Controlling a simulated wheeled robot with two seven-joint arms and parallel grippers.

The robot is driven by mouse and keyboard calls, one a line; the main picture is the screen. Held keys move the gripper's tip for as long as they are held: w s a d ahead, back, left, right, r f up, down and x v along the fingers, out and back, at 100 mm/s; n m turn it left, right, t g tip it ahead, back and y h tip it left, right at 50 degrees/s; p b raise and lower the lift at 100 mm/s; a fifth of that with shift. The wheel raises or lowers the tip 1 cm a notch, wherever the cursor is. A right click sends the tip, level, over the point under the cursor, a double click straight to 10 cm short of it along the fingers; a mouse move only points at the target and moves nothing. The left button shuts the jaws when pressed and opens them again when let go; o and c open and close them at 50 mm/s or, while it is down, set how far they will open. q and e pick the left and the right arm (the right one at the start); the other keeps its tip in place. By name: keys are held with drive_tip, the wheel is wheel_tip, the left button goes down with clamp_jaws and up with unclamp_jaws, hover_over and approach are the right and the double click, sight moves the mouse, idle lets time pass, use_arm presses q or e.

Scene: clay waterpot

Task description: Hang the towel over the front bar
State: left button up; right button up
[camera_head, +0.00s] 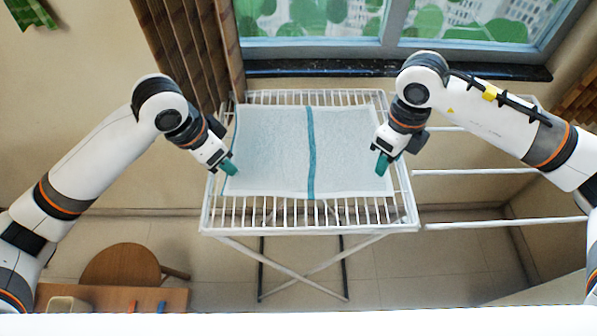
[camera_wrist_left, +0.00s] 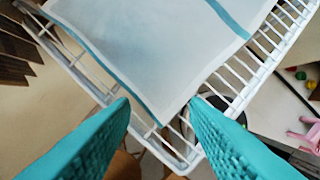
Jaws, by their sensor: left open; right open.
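A pale grey-blue towel (camera_head: 270,150) with a teal stripe down its middle lies flat on a white wire drying rack. The rack's front bar (camera_head: 310,229) runs along the near edge and is bare. My left gripper (camera_head: 229,168) is open at the towel's left edge, near its front left corner. In the left wrist view the towel (camera_wrist_left: 150,50) has a corner between the two teal fingers (camera_wrist_left: 160,115), not gripped. My right gripper (camera_head: 382,165) is open at the towel's right edge, near the front right corner. Whether its fingers touch the towel is hard to tell.
White side bars (camera_head: 480,171) extend from the rack to the right. A window (camera_head: 400,20) and brown curtain (camera_head: 185,50) stand behind. A round wooden stool (camera_head: 120,265) and a wooden table (camera_head: 110,298) are at the lower left. Bare floor lies in front of the rack.

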sight(235, 189)
use_arm(q)
drive_tip(key=f, duration=0.1)
drive_tip(key=s+f, duration=0.1)
drive_tip(key=f, duration=0.1)
drive_tip(key=shift+s+d+f, duration=0.25)
use_arm(e)
drive_tip(key=f, duration=0.1)
drive_tip(key=s+f, duration=0.1)
drive_tip(key=f, duration=0.1)
drive_tip(key=shift+s+d+f, duration=0.25)
drive_tip(key=shift+d+f, duration=0.05)
drive_tip(key=shift+d, duration=0.05)
use_arm(q)
drive_tip(key=f, duration=0.3)
drive_tip(key=shift+w+a+f, duration=0.15)
drive_tip(key=shift+w+f, duration=0.25)
use_arm(e)
drive_tip(key=f, duration=0.3)
drive_tip(key=shift+w+a+f, duration=0.2)
drive_tip(key=shift+w+f, duration=0.15)
drive_tip(key=shift+w, duration=0.05)
use_arm(q)
drive_tip(key=shift+s, duration=0.15)
use_arm(e)
drive_tip(key=shift+s, duration=0.15)
drive_tip(key=shift+d, duration=0.1)
drive_tip(key=shift+f, duration=0.1)
